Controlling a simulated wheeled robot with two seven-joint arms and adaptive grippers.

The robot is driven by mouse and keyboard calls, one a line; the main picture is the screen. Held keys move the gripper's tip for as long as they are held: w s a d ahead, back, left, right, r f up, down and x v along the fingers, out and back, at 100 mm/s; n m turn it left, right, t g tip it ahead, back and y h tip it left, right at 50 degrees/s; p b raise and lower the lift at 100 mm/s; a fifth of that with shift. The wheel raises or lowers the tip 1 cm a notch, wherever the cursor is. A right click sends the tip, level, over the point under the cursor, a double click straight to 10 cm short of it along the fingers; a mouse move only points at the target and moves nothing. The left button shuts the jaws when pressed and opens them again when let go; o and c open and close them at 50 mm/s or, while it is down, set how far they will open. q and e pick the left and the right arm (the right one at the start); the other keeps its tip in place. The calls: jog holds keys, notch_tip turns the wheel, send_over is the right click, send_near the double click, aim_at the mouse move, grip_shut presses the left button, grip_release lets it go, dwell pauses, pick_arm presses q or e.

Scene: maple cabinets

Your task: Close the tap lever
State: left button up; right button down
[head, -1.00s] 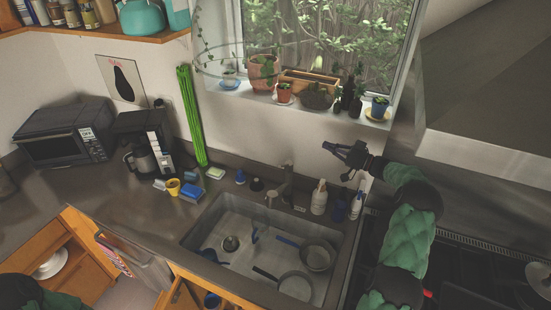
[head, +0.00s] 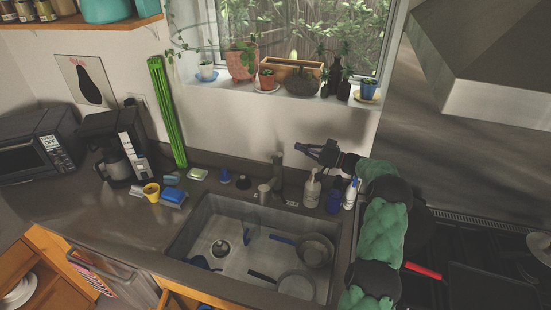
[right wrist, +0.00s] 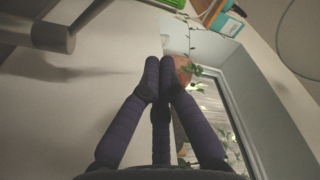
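The grey metal tap (head: 277,176) stands behind the sink, in the middle of the head view. Its lever is too small and dark to tell its exact position. A thick grey metal part (right wrist: 50,33), apparently of the tap, shows close up at the upper left of the right wrist view. My right gripper (head: 303,148) is just above and to the right of the tap, pointing left, apart from it in the head view. In the right wrist view its dark fingertips (right wrist: 160,66) meet, with nothing between them. My left gripper is not in view.
The sink (head: 190,225) holds pans and blue utensils. A soap bottle (head: 312,190) and a blue bottle (head: 334,197) stand right of the tap, under my right arm. Potted plants line the window sill (head: 290,108). A sponge and yellow cup (head: 151,190) are on the left counter.

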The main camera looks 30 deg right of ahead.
jog(key=p, duration=0.2)
send_over(273, 157)
jog(key=w+d, duration=0.2)
jog(key=d, duration=0.1)
jog(key=s+f, duration=0.1)
jog(key=s+a+f, duration=0.1)
jog(key=shift+s+a+f, duration=0.2)
jog(key=shift+a+f, duration=0.1)
jog(key=shift+f, duration=0.05)
jog(key=f+n+b, duration=0.1)
jog(key=b, duration=0.1)
jog(key=s+a+f+n+b, duration=0.1)
jog(key=n+b, duration=0.1)
jog(key=a+f+n+b, duration=0.1)
jog(key=b, duration=0.2)
jog(key=shift+s+f+n+y, duration=0.15)
jog(key=shift+s+n+y, duration=0.15)
jog(key=shift+s+y, duration=0.1)
